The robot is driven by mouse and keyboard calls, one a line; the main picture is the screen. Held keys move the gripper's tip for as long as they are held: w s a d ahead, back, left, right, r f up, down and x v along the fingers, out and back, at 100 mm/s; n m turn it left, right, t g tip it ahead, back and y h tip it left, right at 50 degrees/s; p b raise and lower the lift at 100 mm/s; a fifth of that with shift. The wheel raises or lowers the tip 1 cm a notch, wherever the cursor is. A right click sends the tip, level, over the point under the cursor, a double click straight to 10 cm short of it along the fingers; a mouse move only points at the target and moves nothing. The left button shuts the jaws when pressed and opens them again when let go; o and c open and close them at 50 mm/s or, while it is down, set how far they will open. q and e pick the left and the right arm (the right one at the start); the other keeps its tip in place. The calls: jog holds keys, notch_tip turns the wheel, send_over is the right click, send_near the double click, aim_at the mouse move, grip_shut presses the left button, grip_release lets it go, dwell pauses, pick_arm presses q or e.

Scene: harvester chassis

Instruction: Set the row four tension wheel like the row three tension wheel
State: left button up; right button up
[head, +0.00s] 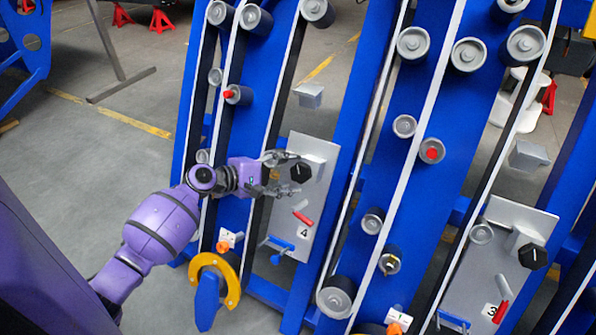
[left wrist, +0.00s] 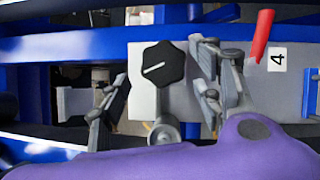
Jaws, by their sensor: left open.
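The row four wheel, a black lobed knob (head: 301,172) with a white line, sits on the grey plate labelled 4 (head: 318,150). In the left wrist view the knob (left wrist: 163,67) faces me, its line slightly tilted from horizontal. My left gripper (head: 286,174) is open, with one finger above and one below the knob in the head view. In the left wrist view its fingers (left wrist: 160,85) stand apart on either side, with gaps to the knob. My right gripper is out of view.
Below the row four knob are a red handle (head: 302,218) and a blue handle (head: 281,243). The red handle also shows in the left wrist view (left wrist: 262,35). Blue frame beams, belts and grey rollers (head: 335,297) surround the plates. Open grey floor (head: 100,160) lies left.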

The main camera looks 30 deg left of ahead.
pick_arm(q)
jog(key=v, duration=0.7)
jog(key=shift+r, duration=0.1)
